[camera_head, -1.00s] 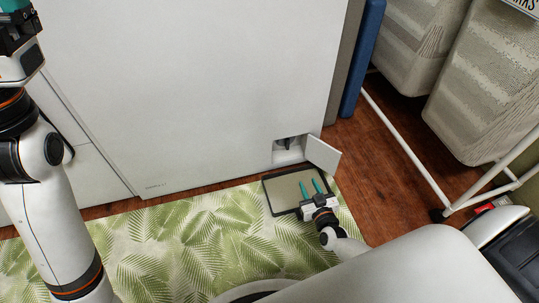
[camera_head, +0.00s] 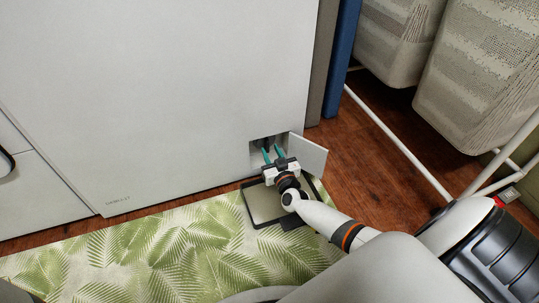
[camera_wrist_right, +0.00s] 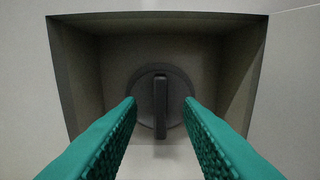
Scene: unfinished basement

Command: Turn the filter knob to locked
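The filter knob (camera_wrist_right: 160,100) is a dark round disc with a raised bar across it, set at the back of a recess low in the white machine. In the right wrist view its bar stands upright. In the head view the knob (camera_head: 267,145) is small and partly hidden. My right gripper (camera_wrist_right: 160,103) is open, its two teal fingers on either side of the bar, with gaps to it on both sides. In the head view the right gripper (camera_head: 273,153) points into the recess opening. My left gripper is out of view.
The small access door (camera_head: 309,155) stands open to the right of the recess. A shallow dark-rimmed tray (camera_head: 249,212) lies on the floor below it, on a leaf-patterned mat (camera_head: 180,250). A white rack (camera_head: 400,145) with fabric hampers (camera_head: 480,90) stands at the right.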

